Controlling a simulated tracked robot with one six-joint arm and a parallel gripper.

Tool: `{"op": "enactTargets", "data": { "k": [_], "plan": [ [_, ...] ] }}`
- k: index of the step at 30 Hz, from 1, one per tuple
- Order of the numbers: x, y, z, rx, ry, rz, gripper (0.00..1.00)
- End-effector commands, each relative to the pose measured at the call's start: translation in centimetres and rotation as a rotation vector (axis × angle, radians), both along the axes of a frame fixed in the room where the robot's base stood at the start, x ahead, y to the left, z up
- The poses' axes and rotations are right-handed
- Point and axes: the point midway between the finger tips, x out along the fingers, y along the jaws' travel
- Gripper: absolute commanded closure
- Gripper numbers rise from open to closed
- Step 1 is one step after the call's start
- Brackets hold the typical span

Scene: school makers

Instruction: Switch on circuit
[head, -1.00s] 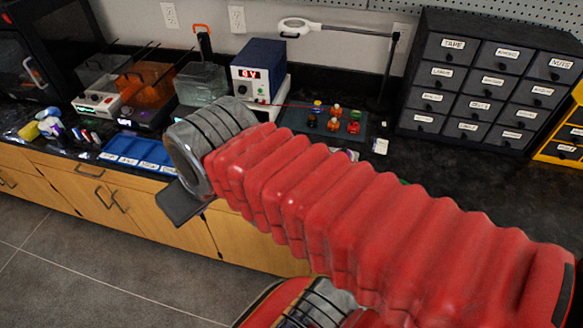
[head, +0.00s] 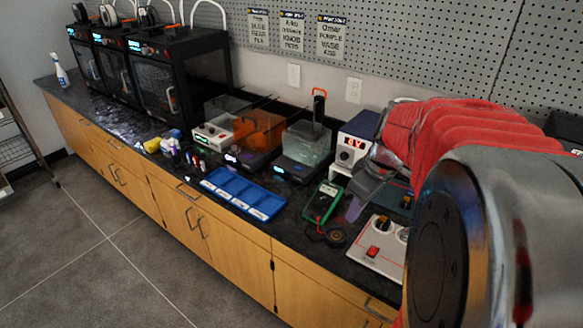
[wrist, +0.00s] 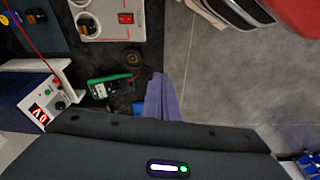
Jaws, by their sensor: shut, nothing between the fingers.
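A light panel (head: 378,258) with a red rocker switch (head: 372,251) lies near the bench's front edge in the head view, partly hidden by my arm. In the wrist view the panel (wrist: 92,25) and its red switch (wrist: 126,18) are at the top. My gripper (wrist: 160,78) has its purple fingers shut and empty, below and right of the switch in the wrist view. It also shows in the head view (head: 355,209), left of my arm, above the bench. A power supply (head: 350,150) with a lit red display stands behind; it also shows at the left of the wrist view (wrist: 40,108).
A green multimeter (head: 322,203) and a dark round part (head: 335,236) lie close to the gripper. A blue tray (head: 243,192), clear tanks (head: 305,145) and printers (head: 165,80) stand farther left. The floor in front is clear.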

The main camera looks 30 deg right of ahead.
Motion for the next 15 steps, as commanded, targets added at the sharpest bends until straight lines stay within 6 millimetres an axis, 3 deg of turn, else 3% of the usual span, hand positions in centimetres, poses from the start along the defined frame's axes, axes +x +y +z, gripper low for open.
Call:
{"op": "enactTargets", "data": {
  "k": [3,9,15],
  "plan": [
    [-0.4,-4.1,-1.6,0.023,0.008,0.034,1.00],
    [-1.6,-9.9,-4.0,0.055,-0.005,0.104,1.00],
    [-2.5,-12.6,-5.3,0.067,-0.020,0.144,1.00]
  ]
}}
